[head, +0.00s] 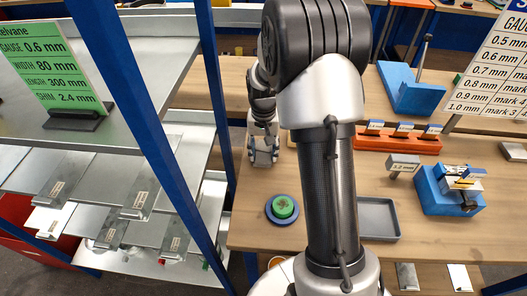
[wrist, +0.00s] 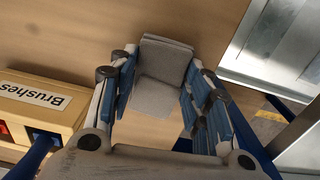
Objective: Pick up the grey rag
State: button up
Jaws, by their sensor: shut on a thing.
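The grey rag (wrist: 160,92) is a folded, matte grey piece between the two blue-padded fingers of my gripper (wrist: 163,80) in the wrist view. My gripper is shut on it, with a finger on each side. In the head view the rag (head: 264,158) shows small at the end of my gripper (head: 263,148), over the left part of the wooden bench (head: 245,225). I cannot tell whether the rag touches the bench. My arm hides the middle of the bench.
A box labelled Brushes (wrist: 45,100) is left of my gripper in the wrist view. A green-and-blue round piece (head: 283,207), a grey tray (head: 380,230), an orange rack (head: 398,142) and a blue fixture (head: 450,195) stand on the bench. A metal shelf with blue posts (head: 140,110) is left.

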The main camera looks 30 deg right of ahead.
aim_at(264, 153)
notch_tip(264, 153, up, 20)
jog(key=p, duration=0.6)
